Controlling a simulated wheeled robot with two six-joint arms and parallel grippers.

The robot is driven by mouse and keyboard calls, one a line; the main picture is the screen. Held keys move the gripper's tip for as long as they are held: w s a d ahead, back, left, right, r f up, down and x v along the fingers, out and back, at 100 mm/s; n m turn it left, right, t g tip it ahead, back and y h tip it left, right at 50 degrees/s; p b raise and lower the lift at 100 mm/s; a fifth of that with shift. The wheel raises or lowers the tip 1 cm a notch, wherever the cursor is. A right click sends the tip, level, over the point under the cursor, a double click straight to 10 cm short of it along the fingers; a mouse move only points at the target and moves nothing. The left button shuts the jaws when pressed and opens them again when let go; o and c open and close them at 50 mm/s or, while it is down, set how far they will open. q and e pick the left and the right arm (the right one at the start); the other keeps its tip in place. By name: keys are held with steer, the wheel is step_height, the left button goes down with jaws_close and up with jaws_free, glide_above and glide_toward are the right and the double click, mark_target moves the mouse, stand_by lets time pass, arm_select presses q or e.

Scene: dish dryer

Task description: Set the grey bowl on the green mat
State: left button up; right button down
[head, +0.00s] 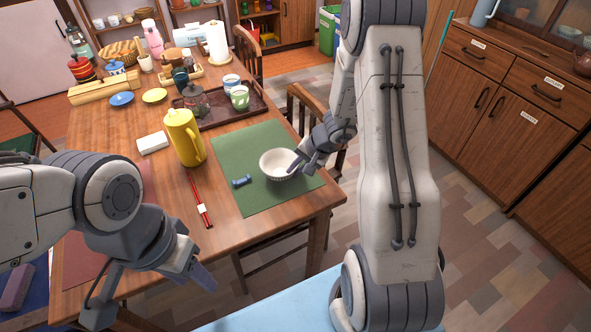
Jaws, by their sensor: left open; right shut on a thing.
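The grey bowl (275,165), pale inside, is over the right half of the green mat (240,200). My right gripper (297,164) is shut on the right side of its rim. The bowl looks upright; I cannot tell whether it touches the mat or is held just above it. The mat lies flat at the table's near right corner. My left gripper (160,292) is open and empty, low at the table's near left edge.
A small blue rest (241,181) lies on the mat left of the bowl. Red chopsticks (199,202), a yellow pitcher (185,138) and a white box (153,143) are to the left. A dark tray (215,117) with cups is behind the mat.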

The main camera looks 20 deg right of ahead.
steer(key=shift+f, duration=0.2)
steer(key=c, duration=0.9)
jaws_free()
steer(key=shift+r, duration=0.1)
